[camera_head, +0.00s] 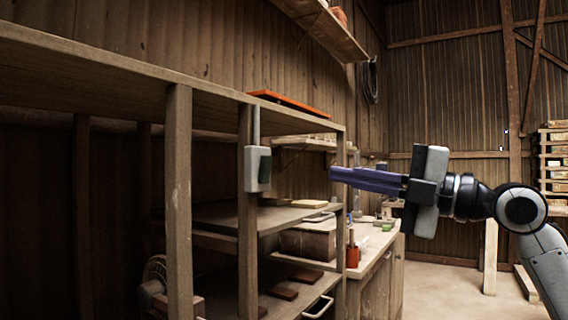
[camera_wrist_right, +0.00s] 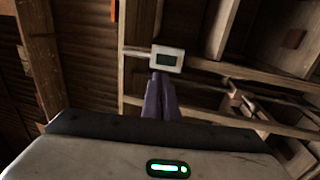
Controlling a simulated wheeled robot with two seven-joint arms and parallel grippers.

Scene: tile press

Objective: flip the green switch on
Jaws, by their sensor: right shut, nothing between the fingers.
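The switch is a pale box (camera_head: 252,169) with a dark green rocker (camera_head: 265,169), fixed to a wooden post of the shelf in the head view. It also shows in the right wrist view as a pale frame around a dark green rocker (camera_wrist_right: 167,58), just beyond my fingertips. My right gripper (camera_head: 333,174) comes in from the right with its purple fingers shut and empty. They point left at the switch, with a clear gap between in the head view. Whether the rocker is tilted on or off is too small to tell. My left gripper is not in view.
The wooden shelf post (camera_head: 247,230) carries the switch. An orange-red flat thing (camera_head: 290,103) lies on the top shelf. A workbench (camera_head: 375,255) with an orange container (camera_head: 352,256) stands below and behind my right gripper. The air between gripper and switch looks clear.

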